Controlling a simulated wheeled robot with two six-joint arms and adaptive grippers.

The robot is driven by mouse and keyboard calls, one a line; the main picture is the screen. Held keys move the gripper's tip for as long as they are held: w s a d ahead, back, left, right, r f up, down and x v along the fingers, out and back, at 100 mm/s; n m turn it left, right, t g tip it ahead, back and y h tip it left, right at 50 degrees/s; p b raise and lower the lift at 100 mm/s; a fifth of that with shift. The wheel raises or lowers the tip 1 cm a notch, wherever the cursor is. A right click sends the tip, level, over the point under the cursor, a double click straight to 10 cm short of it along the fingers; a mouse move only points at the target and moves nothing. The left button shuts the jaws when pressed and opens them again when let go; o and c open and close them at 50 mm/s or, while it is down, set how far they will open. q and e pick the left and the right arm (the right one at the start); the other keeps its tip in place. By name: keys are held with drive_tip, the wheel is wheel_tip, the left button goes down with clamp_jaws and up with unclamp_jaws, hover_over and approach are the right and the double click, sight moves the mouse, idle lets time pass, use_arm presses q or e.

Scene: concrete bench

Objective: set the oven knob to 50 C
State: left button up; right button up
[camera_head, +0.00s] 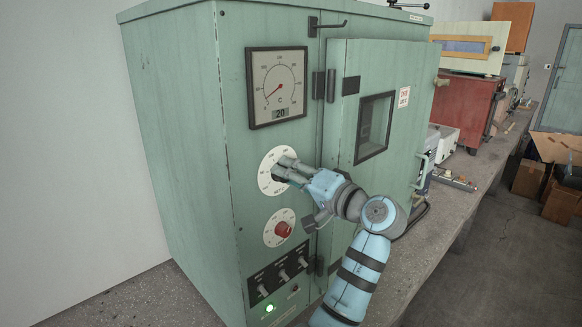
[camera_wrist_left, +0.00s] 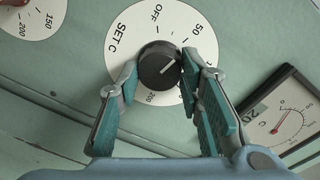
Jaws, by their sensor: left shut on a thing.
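The oven (camera_head: 190,120) is a green cabinet with a white SET C dial (camera_head: 266,184) on its front. In the left wrist view the dial (camera_wrist_left: 124,62) shows OFF, 50 and 200 around a black knob (camera_wrist_left: 158,64). The knob's white line points to the upper right, roughly toward the 50 mark. My left gripper (camera_head: 283,171) reaches the dial from the right and hides most of the knob in the head view. In the wrist view its fingers (camera_wrist_left: 160,72) are on both sides of the knob, shut on it. My right gripper is not in view.
A gauge (camera_head: 277,86) with a display reading 20 is above the dial. A second dial with a red knob (camera_head: 283,229) is below it, then several switches (camera_head: 282,274) and a lit green lamp (camera_head: 269,308). The closed oven door (camera_head: 395,75) is to the right.

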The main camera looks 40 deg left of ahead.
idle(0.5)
use_arm(q)
drive_tip(key=o, duration=1.2)
